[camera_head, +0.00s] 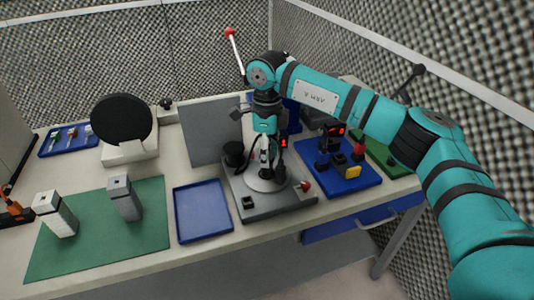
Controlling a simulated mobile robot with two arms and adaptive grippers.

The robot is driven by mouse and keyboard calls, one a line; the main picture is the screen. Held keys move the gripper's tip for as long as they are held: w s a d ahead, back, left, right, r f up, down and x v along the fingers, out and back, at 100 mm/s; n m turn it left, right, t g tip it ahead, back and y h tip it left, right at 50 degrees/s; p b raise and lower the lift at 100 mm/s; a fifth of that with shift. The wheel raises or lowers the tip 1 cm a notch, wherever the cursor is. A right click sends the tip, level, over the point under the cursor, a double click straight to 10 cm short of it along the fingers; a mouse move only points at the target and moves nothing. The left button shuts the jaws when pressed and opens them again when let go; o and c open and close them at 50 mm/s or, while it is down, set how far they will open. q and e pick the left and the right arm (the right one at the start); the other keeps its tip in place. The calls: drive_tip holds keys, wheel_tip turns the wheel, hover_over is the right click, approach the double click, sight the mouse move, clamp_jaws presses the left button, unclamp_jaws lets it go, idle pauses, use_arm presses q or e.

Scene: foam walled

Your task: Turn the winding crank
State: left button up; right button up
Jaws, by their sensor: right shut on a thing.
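My right gripper (268,152) points down over a grey-based device (283,209) near the table's middle. It is shut on a small upright part above the device's pale round disc (268,183); this looks like the winding crank, but the fingers hide most of it. A black spool (234,154) stands on the same base, left of the gripper. A red knob (304,186) sits at its right front. My left gripper is not in view.
An empty blue tray (202,211) lies left of the device. A green mat (95,245) carries two grey blocks. A blue board (340,184) with small parts stands close on the right. A grey panel (207,133) and a red-tipped lever (236,50) rise behind.

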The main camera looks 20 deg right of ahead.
drive_tip(key=shift+w+r+n+b, duration=0.15)
drive_tip(key=shift+n+b, duration=0.1)
drive_tip(key=shift+n, duration=1.05)
drive_tip(key=shift+r+n+b, duration=0.1)
drive_tip(key=shift+n+b, duration=0.15)
drive_tip(key=shift+n, duration=1.05)
drive_tip(key=shift+n+b, duration=0.3)
drive_tip(key=shift+n, duration=8.1)
drive_tip(key=shift+n, duration=0.3)
drive_tip(key=o, duration=0.9)
drive_tip(key=shift+o, duration=1.3)
drive_tip(key=shift+f, duration=0.15)
